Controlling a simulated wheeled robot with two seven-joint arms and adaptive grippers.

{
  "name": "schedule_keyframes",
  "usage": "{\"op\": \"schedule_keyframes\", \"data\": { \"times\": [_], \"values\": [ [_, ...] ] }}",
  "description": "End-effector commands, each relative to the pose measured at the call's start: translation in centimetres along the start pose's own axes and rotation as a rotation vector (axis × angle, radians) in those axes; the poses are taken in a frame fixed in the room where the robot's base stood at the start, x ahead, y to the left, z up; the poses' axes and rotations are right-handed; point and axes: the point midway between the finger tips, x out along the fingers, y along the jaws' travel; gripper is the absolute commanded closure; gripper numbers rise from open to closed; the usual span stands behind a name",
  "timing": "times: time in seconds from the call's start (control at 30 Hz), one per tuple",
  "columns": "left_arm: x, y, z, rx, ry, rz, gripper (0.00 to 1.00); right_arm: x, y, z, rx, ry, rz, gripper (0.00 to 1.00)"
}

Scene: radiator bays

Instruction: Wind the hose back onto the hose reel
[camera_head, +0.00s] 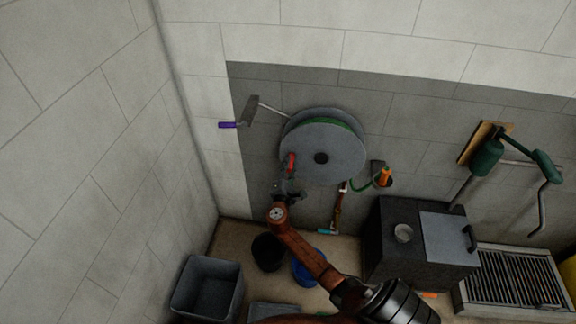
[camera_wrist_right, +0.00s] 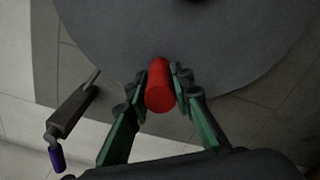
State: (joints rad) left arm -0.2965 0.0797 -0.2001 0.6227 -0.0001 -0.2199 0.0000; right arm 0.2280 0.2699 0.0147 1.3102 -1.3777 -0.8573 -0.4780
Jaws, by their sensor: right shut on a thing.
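The hose reel (camera_head: 335,145) is a grey disc on the wall, with a dark hub at its middle and a thin green band of hose (camera_head: 345,124) behind its front rim. A red crank handle (camera_head: 291,161) sticks out near the disc's left edge. My right gripper (camera_head: 289,181) is at this handle. In the right wrist view its two fingers are shut on the red handle (camera_wrist_right: 160,88), in front of the grey disc (camera_wrist_right: 190,45). A short length of green hose (camera_head: 362,186) leads to an orange nozzle (camera_head: 385,176) at the reel's lower right. My left gripper is not in view.
Below stand a grey bin (camera_head: 207,290), a black bucket (camera_head: 267,252) and a blue bucket (camera_head: 306,268). A dark cabinet (camera_head: 395,245), a grate (camera_head: 510,280) and a green tool (camera_head: 487,157) are at right.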

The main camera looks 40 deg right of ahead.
Motion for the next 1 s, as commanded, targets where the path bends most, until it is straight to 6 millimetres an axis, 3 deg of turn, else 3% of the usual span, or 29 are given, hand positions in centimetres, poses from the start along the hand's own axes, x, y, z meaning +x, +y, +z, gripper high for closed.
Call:
{"op": "schedule_keyframes", "data": {
  "times": [0.1, 0.13, 0.37, 0.73, 0.87, 1.0],
  "values": [
    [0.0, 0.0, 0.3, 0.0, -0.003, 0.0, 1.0, 0.0, 0.1, 0.1, -0.001, -0.003, 0.001, 1.0],
    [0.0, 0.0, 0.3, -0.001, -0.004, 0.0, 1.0, 0.0, 0.1, 0.1, -0.001, -0.003, 0.001, 0.78],
    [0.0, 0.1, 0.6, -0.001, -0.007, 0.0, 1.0, 0.0, 0.1, 0.0, 0.001, -0.002, 0.001, 0.62],
    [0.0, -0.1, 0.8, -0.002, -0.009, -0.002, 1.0, -0.5, 0.0, -0.1, 0.001, 0.001, 0.0, 0.61],
    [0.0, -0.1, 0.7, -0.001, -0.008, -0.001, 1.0, -2.2, -0.1, -0.1, 0.002, 0.002, 0.0, 0.61],
    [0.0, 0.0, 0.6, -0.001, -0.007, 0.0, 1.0, -5.2, -0.1, -0.1, 0.003, 0.003, -0.001, 0.61]
  ]
}}
